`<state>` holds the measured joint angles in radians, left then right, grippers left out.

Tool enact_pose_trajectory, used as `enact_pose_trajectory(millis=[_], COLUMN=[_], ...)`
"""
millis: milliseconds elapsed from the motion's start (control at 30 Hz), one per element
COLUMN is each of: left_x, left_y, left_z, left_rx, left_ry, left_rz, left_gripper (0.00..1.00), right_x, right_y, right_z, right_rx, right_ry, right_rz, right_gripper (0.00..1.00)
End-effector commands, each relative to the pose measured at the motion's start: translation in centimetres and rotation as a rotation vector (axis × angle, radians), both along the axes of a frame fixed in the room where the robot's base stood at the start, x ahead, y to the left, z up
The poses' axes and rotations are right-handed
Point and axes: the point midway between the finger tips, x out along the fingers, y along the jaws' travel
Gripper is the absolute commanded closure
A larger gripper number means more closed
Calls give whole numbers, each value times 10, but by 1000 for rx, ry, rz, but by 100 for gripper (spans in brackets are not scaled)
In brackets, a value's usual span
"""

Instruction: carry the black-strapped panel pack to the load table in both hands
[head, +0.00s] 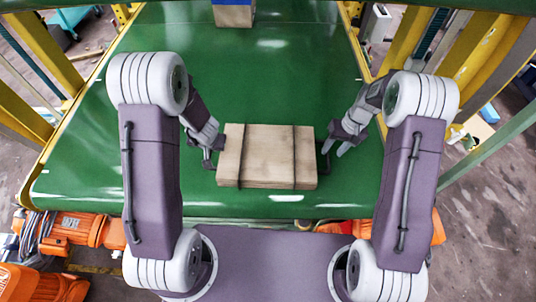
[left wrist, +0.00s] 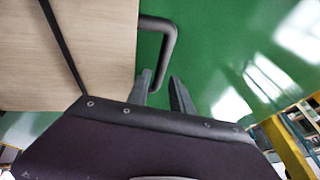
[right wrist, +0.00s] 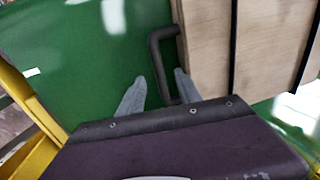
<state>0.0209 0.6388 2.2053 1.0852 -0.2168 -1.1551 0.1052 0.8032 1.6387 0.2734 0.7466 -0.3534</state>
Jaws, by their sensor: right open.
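The panel pack (head: 265,156) is a flat stack of pale wooden boards with thin black straps. It lies on the green belt in front of me, with a dark bar handle at each end. My left gripper (head: 211,157) is at its left end; in the left wrist view the fingers (left wrist: 161,82) stand apart on either side of the left handle (left wrist: 171,45). My right gripper (head: 330,148) is at the right end; in the right wrist view its fingers (right wrist: 160,75) are open around the right handle (right wrist: 156,50). The load table is not identifiable.
The green belt (head: 110,130) is bare around the pack. Yellow frame posts (head: 45,45) stand on both sides. Orange motors (head: 75,229) are at the near left.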

Motion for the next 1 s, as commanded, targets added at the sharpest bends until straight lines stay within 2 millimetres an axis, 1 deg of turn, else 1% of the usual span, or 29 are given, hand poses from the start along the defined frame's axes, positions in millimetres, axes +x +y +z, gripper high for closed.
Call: enact_pose_trajectory(millis=[33, 100, 200, 300, 433, 667, 700, 767, 800, 833, 1000], left_x=[3, 7, 12, 15, 17, 17, 17, 17, 17, 17, 17], left_y=[2, 4, 7, 8, 9, 9, 9, 9, 9, 9, 9], left_z=[-9, -19, -30, -37, -40, -40, -40, -40, -40, -40, -40], left_rx=[1, 0, 0, 0, 0, 0, 0, 0, -1, -1, -1], left_ry=[4, 3, 2, 1, 0, -1, -1, 0, 0, 0, 0], left_rz=[0, 0, 1, 0, 1, 1, 1, 1, 1, 1, 1], left_gripper=[73, 73, 73, 73, 73, 73, 84, 100, 100, 100, 100], right_x=[-1, -1, -1, 0, -1, 0, 0, 0, 0, 0, 0], right_y=[2, 4, 6, 8, 8, 8, 8, 8, 8, 8, 8], right_z=[-10, -21, -33, -40, -44, -44, -44, -44, -44, -44, -44], right_rx=[1, 0, 1, 0, 0, 0, 0, 0, 0, 0, 0], right_ry=[5, 4, 2, 0, 0, 0, 0, 0, 0, 0, -1], right_rz=[1, 1, -1, 0, 1, 0, 0, 0, 0, 0, 0], right_gripper=[59, 59, 59, 59, 59, 59, 70, 87, 98, 100, 100])
